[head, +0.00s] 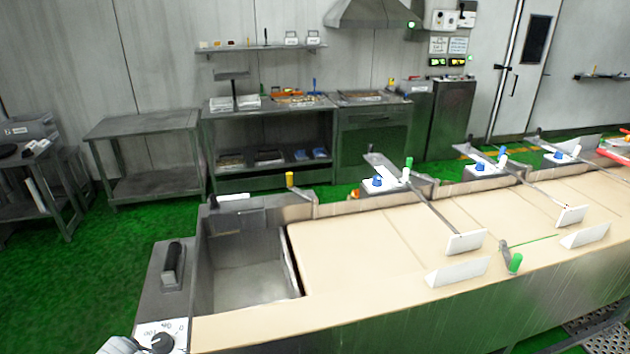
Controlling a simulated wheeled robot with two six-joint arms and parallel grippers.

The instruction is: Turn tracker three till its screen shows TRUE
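Three similar stations stand along the far side of a long beige-topped line, each with blue knobs and a thin arm. The nearest has a blue knob (377,182), a green-topped post (407,168) and a white plate (466,241) at its arm's end. The middle one has a blue knob (480,167), the far one a blue knob (558,154). I cannot tell which is tracker three, and no TRUE is readable. A pale rounded part, perhaps my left gripper (122,345), is cut off at the bottom left beside a black dial (161,343). My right gripper is not in view.
A metal basin (250,285) sits at the line's near left end. A green-handled crank (515,263) and white angled plates (458,271) lie along its near edge. Small lit displays (437,62) hang on the back wall. Green floor (90,270) is free at left.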

